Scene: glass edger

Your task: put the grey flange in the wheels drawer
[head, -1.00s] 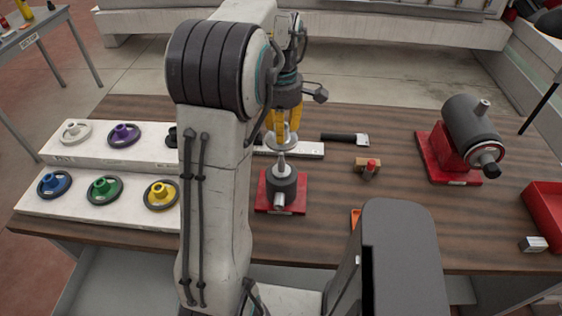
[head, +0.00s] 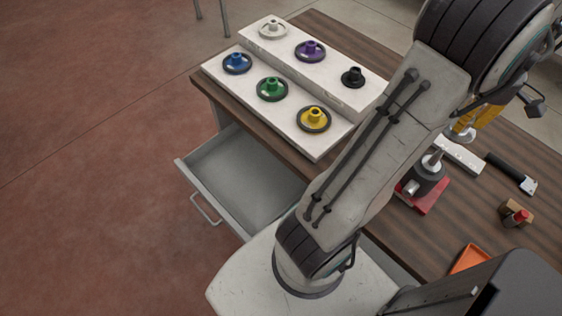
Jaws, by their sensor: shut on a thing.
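My gripper (head: 472,125), with yellow fingers, is at the right of the head view, partly behind my own arm. It is shut on the grey flange (head: 460,135), a pale disc only partly visible, held close to the grey spindle on a red base (head: 425,178). My arm hides part of the space between them, so I cannot tell the exact gap. An open drawer (head: 184,170) projects from the left side of the bench. Its visible inside is empty and no label shows, so I cannot read whether it is the wheels drawer. My arm hides its right end.
A white two-step rack (head: 322,146) on the bench holds several coloured flanged wheels beside the drawer. A black-handled tool (head: 508,172), a red-topped block (head: 515,214) and an orange tray (head: 470,260) lie at the right. Floor left of the drawer is clear.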

